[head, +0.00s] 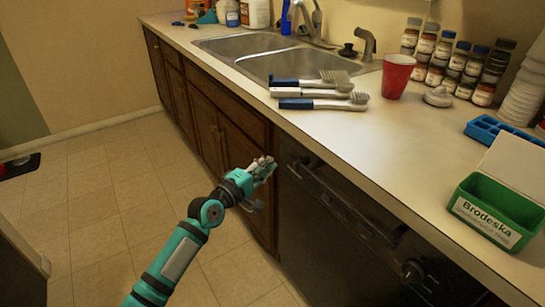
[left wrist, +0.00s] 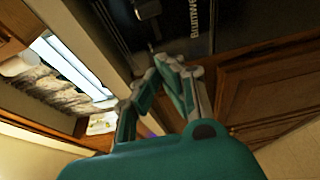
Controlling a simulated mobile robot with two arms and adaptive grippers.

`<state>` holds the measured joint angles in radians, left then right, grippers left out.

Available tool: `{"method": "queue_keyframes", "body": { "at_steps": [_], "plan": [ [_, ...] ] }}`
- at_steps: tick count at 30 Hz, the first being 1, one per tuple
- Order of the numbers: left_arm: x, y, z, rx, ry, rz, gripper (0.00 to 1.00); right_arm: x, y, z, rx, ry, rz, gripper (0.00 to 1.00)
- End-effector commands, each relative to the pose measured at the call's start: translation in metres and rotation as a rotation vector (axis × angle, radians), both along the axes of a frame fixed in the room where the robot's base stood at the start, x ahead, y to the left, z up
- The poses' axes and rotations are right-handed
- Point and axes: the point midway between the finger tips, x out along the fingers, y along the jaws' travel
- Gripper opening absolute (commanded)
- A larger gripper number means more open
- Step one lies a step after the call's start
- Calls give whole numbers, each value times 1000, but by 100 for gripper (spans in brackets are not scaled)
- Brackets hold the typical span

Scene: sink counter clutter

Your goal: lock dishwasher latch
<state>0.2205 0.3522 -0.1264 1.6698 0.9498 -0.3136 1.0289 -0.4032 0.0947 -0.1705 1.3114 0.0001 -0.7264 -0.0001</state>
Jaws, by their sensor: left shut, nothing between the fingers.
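The black dishwasher (head: 325,240) is built in under the counter, right of the brown cabinets, and its door looks closed. A dark handle-like latch strip (head: 345,208) runs along its upper front; its exact latch position is too dark to tell. A round knob (head: 413,270) sits at the strip's right end. My left gripper (head: 265,167) is shut and empty, at the cabinet edge just left of the dishwasher's upper left corner. In the left wrist view, the gripper's fingers (left wrist: 158,78) point toward the dark dishwasher front (left wrist: 225,30). My right gripper is not in view.
The counter (head: 340,130) overhangs the dishwasher. Several brushes (head: 315,92), a red cup (head: 397,77), spice jars (head: 470,62) and a green box (head: 492,212) stand or lie on it, near the double sink (head: 240,43).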

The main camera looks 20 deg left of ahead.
Motion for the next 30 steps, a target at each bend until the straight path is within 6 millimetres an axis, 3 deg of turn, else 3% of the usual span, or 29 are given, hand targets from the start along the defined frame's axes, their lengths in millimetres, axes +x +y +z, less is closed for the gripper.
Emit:
{"method": "queue_keyframes", "body": {
  "at_steps": [9, 27, 30],
  "plan": [
    [-44, 16, -1, 1, 2, 1, 0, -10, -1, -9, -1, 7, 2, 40],
    [-50, 18, 0, 0, 0, 1, 0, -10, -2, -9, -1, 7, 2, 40],
    [-51, 17, -11, 24, 15, 3, 0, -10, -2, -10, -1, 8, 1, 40]
  ]
}}
